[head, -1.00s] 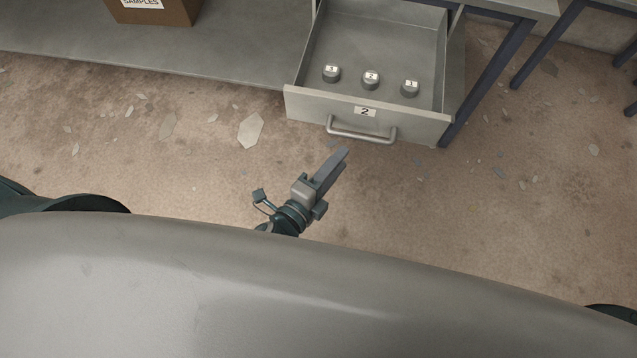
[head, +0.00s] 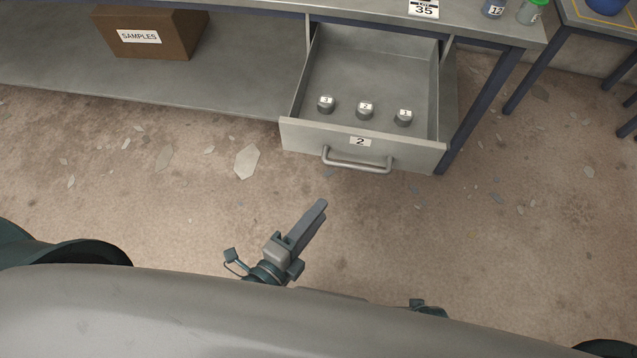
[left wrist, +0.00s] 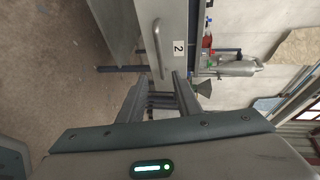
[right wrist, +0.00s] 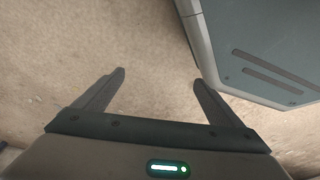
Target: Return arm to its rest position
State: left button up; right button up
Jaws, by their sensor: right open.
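My left gripper (head: 321,204) is in front of the open grey drawer (head: 362,150) labelled 2, apart from its handle (head: 357,162). In the left wrist view, its two fingers (left wrist: 160,76) stand apart with a gap and nothing between them. The drawer front (left wrist: 172,22) and handle (left wrist: 157,45) show beyond the fingertips. My right gripper (right wrist: 158,76) is open and empty over bare floor in the right wrist view. In the head view its fingers are hidden; only a small dark part of an arm shows above my body's edge.
Several small labelled weights (head: 365,110) stand in the drawer. A brown SAMPLES box (head: 150,38) sits on the lower shelf. Containers (head: 493,8) stand on the bench top at the right. A grey-green panelled body (right wrist: 260,50) lies right of my right gripper.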

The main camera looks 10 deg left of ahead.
pick_arm(q)
jog(key=s+a+f+n+g+y+p, duration=0.1)
jog(key=s+a+f+n+g, duration=0.1)
jog(key=f+n, duration=0.4)
jog(key=s+a+f+n+g+y+p, duration=0.2)
jog(key=a+f+n, duration=0.4)
jog(key=f, duration=1.1)
jog(key=s+a+f+n+g+y+p, duration=0.1)
jog(key=s+a+f+n+g+y, duration=0.1)
jog(key=f+n, duration=0.5)
notch_tip(320, 180, down, 5)
jog(key=s+a+g, duration=0.1)
jog(key=a+g, duration=0.1)
jog(key=g, duration=0.1)
jog(key=shift+s+a+f, duration=0.15)
jog(key=shift+s+f, duration=0.05)
jog(key=shift+s, duration=0.2)
pick_arm(e)
jog(key=w+a+t, duration=0.2)
jog(key=a, duration=0.1)
jog(key=shift+w+a+r+t+y, duration=0.15)
jog(key=shift+w+t+y, duration=0.2)
jog(key=shift+t+y, duration=0.05)
